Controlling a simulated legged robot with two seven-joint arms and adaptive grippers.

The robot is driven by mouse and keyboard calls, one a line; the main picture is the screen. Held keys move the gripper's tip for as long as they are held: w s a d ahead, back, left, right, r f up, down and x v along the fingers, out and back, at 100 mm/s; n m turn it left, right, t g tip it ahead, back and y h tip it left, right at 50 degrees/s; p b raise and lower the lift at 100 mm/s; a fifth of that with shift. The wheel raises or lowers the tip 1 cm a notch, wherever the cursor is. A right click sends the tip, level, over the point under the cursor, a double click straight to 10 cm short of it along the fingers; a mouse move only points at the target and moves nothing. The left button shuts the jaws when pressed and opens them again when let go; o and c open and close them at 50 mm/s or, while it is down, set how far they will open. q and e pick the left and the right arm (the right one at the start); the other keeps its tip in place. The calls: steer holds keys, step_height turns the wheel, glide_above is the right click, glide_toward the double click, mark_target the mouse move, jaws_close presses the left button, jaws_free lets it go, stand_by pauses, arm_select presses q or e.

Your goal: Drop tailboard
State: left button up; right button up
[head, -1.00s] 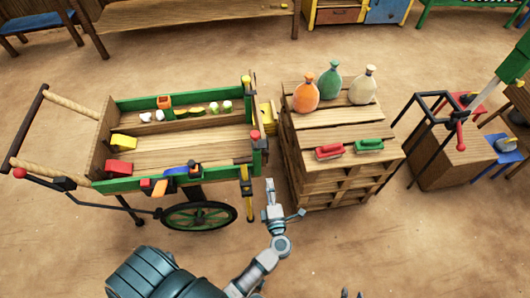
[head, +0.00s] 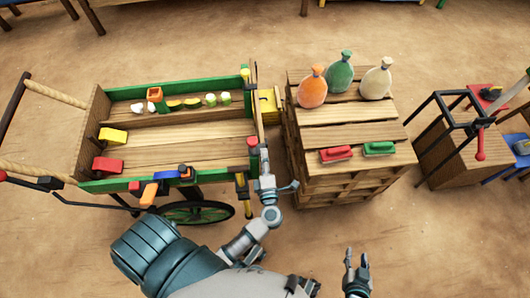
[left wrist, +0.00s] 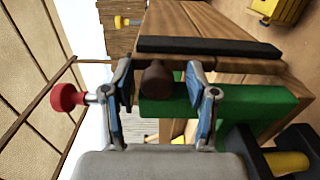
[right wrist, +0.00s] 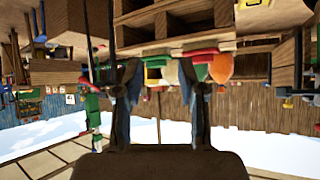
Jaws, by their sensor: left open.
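The handcart (head: 180,150) has green side rails and a wooden bed. Its tailboard (head: 258,118) stands upright at the right end. My left gripper (head: 266,163) is at the near right corner of the cart, by the tailboard's near end. In the left wrist view the open fingers (left wrist: 160,95) stand on either side of a dark brown knob (left wrist: 156,78), in front of the green rail (left wrist: 245,105). I cannot tell whether they touch it. My right gripper (head: 357,262) is open and empty, low in front of the crates; its fingers (right wrist: 160,88) also show in the right wrist view.
A crate stack (head: 345,135) stands right of the cart, with a narrow gap between. A yellow block (head: 268,103) sits behind the tailboard. A black frame (head: 450,115) stands further right. The near floor is clear.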

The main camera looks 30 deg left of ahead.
arm_select(q)
steer(key=shift+d+r, duration=0.1)
steer(key=shift+d, duration=0.15)
steer(key=shift+c, duration=0.5)
steer(key=shift+a, duration=0.3)
jaws_close()
